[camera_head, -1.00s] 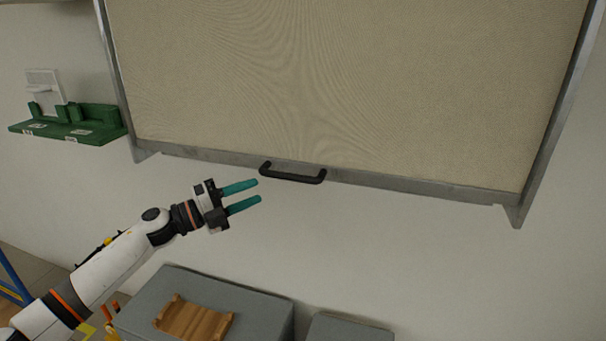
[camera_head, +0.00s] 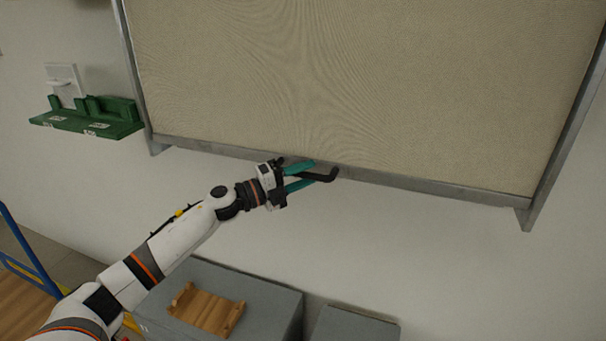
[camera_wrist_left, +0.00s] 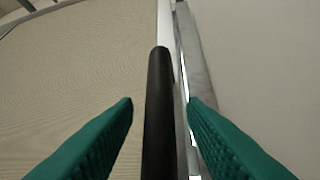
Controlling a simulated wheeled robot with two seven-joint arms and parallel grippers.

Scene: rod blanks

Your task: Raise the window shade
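The beige window shade (camera_head: 360,80) hangs down in its metal side rails, with a grey bottom bar (camera_head: 430,184) along its lower edge. A black handle (camera_head: 325,176) is fixed at the middle of that bar. My left gripper (camera_head: 308,175) is at the handle's left part, its teal fingers covering some of it. In the left wrist view the handle (camera_wrist_left: 158,115) runs between the two open fingers, with a gap on the left side and a smaller one on the right. The shade (camera_wrist_left: 75,70) also shows there. My right gripper is not in view.
A green wall shelf (camera_head: 90,118) is at the left. Below are a grey box (camera_head: 270,300) with a wooden tray (camera_head: 207,312) on it and another grey box (camera_head: 350,325). A blue frame (camera_head: 25,250) stands at the far left. The wall below the shade is clear.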

